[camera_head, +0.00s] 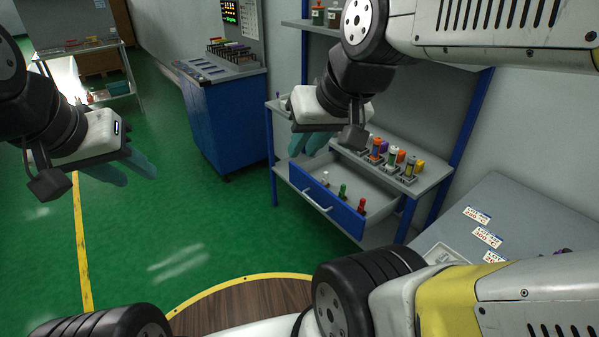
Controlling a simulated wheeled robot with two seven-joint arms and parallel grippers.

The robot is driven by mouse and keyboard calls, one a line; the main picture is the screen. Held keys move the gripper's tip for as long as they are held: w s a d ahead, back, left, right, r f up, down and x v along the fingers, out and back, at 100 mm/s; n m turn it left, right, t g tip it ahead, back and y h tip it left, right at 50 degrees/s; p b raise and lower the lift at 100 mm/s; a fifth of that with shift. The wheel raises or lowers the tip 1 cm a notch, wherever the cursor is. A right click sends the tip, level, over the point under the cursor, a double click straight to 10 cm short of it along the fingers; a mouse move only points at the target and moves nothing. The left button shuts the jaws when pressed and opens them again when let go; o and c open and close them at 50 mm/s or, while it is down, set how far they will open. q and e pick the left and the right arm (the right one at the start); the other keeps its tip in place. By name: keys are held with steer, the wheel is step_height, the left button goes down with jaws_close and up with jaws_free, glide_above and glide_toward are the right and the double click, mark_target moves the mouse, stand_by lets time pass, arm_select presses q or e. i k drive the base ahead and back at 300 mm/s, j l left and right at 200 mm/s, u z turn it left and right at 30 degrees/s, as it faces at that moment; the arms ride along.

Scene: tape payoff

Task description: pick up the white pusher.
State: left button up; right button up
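A small white pusher (326,178) stands in the left part of the open blue-fronted drawer (324,203), in front of a rack. A green pusher (343,191) and a red pusher (361,206) stand to its right in the same drawer. My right gripper (304,146) is above and slightly left of the white pusher, apart from it, with its teal fingers pointing down; they look parted and hold nothing visible. My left gripper (140,180) is over the green floor at the left, its teal fingers apart and empty.
Several coloured bottles stand in holders (406,178) on the bench above the drawer. A blue cabinet (228,118) stands behind at the left. A grey table (520,215) with labels is at the right. The green floor (170,220) is clear.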

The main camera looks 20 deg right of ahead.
mark_target(324, 180)
steer(key=i+j+z, duration=0.2)
steer(key=i+z, duration=0.2)
steer(key=i+j+z, duration=0.75)
steer(key=k+j, duration=0.05)
